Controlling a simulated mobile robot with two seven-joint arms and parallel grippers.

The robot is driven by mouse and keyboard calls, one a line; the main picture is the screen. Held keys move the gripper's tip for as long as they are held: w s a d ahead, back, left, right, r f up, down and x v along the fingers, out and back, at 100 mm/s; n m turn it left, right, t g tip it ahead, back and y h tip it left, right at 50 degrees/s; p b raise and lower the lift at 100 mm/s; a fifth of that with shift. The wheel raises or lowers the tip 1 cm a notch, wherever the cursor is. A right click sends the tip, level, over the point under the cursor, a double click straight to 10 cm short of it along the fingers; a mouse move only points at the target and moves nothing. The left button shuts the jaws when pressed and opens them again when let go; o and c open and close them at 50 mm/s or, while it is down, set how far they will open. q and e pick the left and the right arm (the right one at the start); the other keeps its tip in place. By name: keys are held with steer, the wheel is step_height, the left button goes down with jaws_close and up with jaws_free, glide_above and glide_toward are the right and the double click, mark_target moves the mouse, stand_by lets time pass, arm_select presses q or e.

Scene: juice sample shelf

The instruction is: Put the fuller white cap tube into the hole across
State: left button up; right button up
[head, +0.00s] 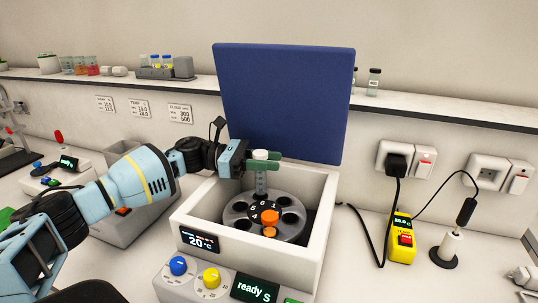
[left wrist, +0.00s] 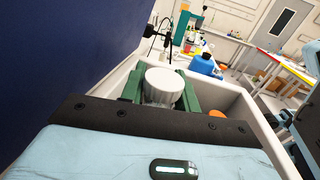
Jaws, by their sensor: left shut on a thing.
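My left gripper (head: 262,160) is shut on the white cap tube (head: 261,180), its green fingers at the cap. The tube hangs upright over the back of the grey rotor (head: 236,226) inside the open white centrifuge (head: 318,222). I cannot tell whether its lower end is in a hole. The rotor has numbered dark holes; an orange cap (head: 267,216) sits near the front of the hub, with a smaller orange part (head: 270,232) in front of it. The left wrist view shows the white cap (left wrist: 164,85) between the green fingers (left wrist: 190,98). My right gripper is not seen.
The blue lid (head: 285,100) stands open behind the rotor. The centrifuge's front has a display (head: 199,240), a blue knob (head: 178,265) and a yellow knob (head: 211,277). A yellow device (head: 401,238) with a cable stands to the right. A shelf (head: 440,112) with small vials runs behind.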

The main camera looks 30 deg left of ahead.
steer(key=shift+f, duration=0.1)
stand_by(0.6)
arm_select(q)
steer(key=shift+f, duration=0.1)
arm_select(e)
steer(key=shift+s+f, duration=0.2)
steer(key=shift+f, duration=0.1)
